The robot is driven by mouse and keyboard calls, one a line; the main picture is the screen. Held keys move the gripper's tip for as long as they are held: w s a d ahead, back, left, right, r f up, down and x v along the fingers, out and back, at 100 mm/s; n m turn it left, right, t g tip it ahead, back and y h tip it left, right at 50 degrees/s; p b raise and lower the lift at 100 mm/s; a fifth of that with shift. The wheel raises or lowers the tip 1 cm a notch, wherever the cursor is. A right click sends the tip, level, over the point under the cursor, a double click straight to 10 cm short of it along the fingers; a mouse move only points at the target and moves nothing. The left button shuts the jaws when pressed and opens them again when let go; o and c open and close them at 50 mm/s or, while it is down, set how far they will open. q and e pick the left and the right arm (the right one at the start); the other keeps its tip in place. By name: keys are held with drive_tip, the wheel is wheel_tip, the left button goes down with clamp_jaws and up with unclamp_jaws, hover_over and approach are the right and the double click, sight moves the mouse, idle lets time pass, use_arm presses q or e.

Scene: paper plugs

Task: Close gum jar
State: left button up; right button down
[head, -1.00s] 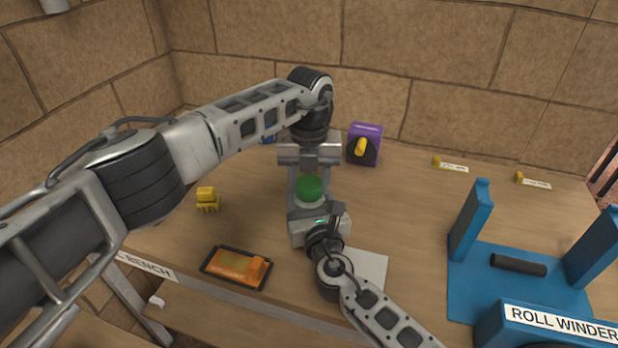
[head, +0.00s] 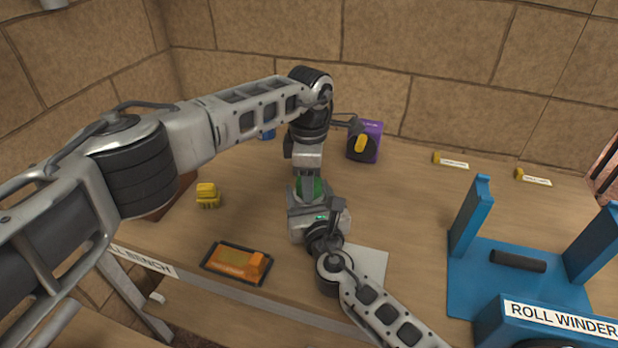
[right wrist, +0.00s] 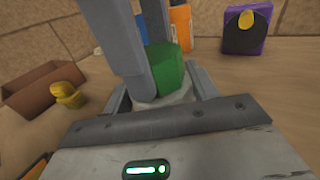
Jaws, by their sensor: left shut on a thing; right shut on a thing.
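The gum jar has a green lid (right wrist: 172,66) and a pale body (right wrist: 158,102) in the right wrist view. The green lid also shows in the head view (head: 318,187), mostly covered by my left gripper. My left gripper (head: 309,186) points down from above and is shut on the lid. Its fingers also show in the right wrist view (right wrist: 140,70). My right gripper (right wrist: 163,98) is shut around the jar body, below the lid, low over the bench. Whether the lid is fully seated is hidden by the fingers.
A purple box with a yellow knob (head: 368,143) stands behind. A yellow object (head: 207,195) and an orange object in a dark tray (head: 236,263) lie left. A pale sheet (head: 368,266) lies in front; a blue roll winder (head: 520,277) stands right. Bench between is clear.

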use_arm(q)
drive_tip(key=m, duration=0.4)
drive_tip(key=o, duration=1)
drive_tip(key=shift+c, duration=0.2)
drive_tip(key=shift+r, duration=2.3)
